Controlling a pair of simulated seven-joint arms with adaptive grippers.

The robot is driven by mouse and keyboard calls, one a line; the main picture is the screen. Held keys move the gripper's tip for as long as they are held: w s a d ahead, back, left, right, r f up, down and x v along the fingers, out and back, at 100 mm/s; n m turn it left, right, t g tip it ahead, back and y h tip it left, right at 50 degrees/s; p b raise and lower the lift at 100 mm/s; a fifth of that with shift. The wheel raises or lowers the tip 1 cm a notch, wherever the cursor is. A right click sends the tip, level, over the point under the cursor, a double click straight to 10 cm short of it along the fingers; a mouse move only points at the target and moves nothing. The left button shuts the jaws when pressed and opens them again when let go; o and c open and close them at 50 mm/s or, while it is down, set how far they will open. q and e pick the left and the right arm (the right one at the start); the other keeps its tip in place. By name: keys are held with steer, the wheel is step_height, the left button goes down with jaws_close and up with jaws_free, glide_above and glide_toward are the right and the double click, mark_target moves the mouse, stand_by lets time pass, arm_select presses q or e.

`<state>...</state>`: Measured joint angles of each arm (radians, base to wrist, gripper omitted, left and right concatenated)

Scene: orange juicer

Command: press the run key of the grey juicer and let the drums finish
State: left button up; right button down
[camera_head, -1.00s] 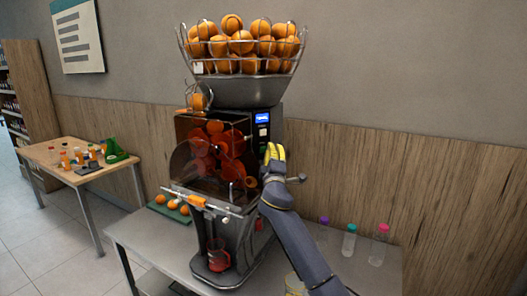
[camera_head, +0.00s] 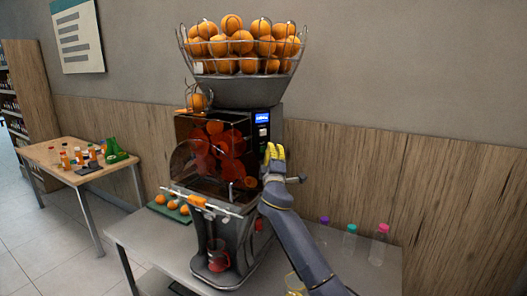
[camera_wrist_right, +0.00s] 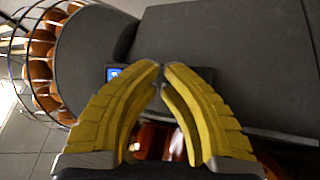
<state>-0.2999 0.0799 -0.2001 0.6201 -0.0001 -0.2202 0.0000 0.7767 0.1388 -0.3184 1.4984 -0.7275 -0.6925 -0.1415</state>
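The grey juicer (camera_head: 240,237) stands on a grey table, with a wire basket of oranges on top. Its drums (camera_head: 213,148) show red-orange behind a dark see-through cover. A lit blue display (camera_head: 262,118) sits on the control panel at the juicer's right, and also shows behind the fingers in the wrist view (camera_wrist_right: 114,73). The run key cannot be picked out clearly. My right gripper (camera_head: 272,149) is just below and right of the panel; its yellow fingertips (camera_wrist_right: 161,68) nearly meet, with nothing held. Contact with the panel cannot be told. My left gripper is not in view.
A jug with red contents (camera_head: 218,261) stands under the spout. Several oranges lie on a green board (camera_head: 158,209) left of the juicer. Bottles with purple, teal and pink caps (camera_head: 378,244) stand at the right. A wooden table (camera_head: 45,156) holds small items.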

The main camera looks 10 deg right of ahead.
steer(key=shift+w+a, duration=0.15)
steer(key=shift+w, duration=0.45)
stand_by(1.1)
steer(key=shift+w+a+r, duration=0.15)
steer(key=shift+w+a, duration=0.1)
steer(key=shift+a, duration=0.05)
stand_by(0.8)
steer(key=shift+s+a, duration=0.35)
steer(key=shift+s, duration=0.4)
steer(key=shift+s+d, duration=0.45)
steer(key=shift+s, duration=0.35)
steer(key=shift+s+d, duration=0.4)
steer(key=shift+s, duration=0.45)
steer(key=shift+s+d, duration=0.45)
steer(key=shift+s, duration=0.35)
steer(key=shift+f, duration=0.2)
